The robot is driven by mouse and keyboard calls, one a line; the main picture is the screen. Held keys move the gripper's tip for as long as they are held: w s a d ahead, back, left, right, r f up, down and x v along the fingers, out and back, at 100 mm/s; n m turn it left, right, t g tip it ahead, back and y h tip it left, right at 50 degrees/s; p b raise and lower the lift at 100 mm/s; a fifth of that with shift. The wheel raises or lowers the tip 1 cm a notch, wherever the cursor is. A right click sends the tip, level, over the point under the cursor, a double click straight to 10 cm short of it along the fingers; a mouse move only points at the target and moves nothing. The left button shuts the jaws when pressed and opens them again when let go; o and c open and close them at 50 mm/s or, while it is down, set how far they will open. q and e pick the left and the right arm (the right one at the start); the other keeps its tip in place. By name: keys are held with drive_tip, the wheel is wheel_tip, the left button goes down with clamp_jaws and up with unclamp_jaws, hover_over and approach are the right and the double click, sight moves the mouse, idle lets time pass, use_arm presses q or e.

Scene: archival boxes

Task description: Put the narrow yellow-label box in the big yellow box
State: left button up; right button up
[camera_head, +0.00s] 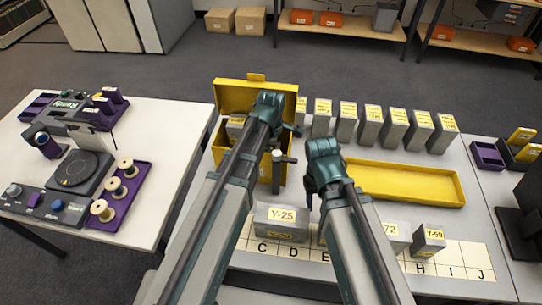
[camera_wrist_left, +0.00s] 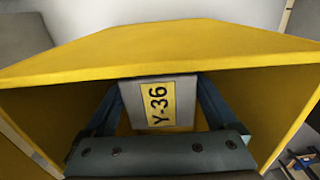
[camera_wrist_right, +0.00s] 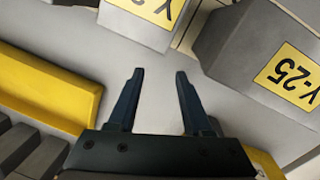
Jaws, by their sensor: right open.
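The big yellow box (camera_head: 233,95) stands open at the left of the white table. It also surrounds the scene in the left wrist view (camera_wrist_left: 240,55). My left gripper (camera_wrist_left: 160,88) is inside it, with its fingers closed on both sides of a narrow grey box labelled Y-36 in yellow (camera_wrist_left: 158,103). My left arm hides most of this in the head view. Whether the Y-36 box touches the bottom cannot be told. My right gripper (camera_wrist_right: 158,76) is open and empty, above the table beside the grey Y-25 box (camera_wrist_right: 250,50), also seen in the head view (camera_head: 281,217).
A shallow yellow tray (camera_head: 405,183) lies at the right. Several narrow grey boxes (camera_head: 372,127) with yellow labels stand in a row behind it. A Y-59 box (camera_head: 428,240) stands on the lettered strip (camera_head: 460,262) at the front. A side table (camera_head: 165,120) with spools is at left.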

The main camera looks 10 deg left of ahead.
use_arm(q)
drive_tip(key=shift+o, duration=0.2)
drive_tip(key=shift+r, duration=0.1)
wheel_tip(320, 180, up, 12)
drive_tip(key=p, duration=1.2)
drive_tip(key=shift+r, duration=0.15)
use_arm(e)
wheel_tip(320, 180, up, 12)
drive_tip(key=shift+r, duration=0.15)
use_arm(q)
drive_tip(key=shift+a, duration=0.1)
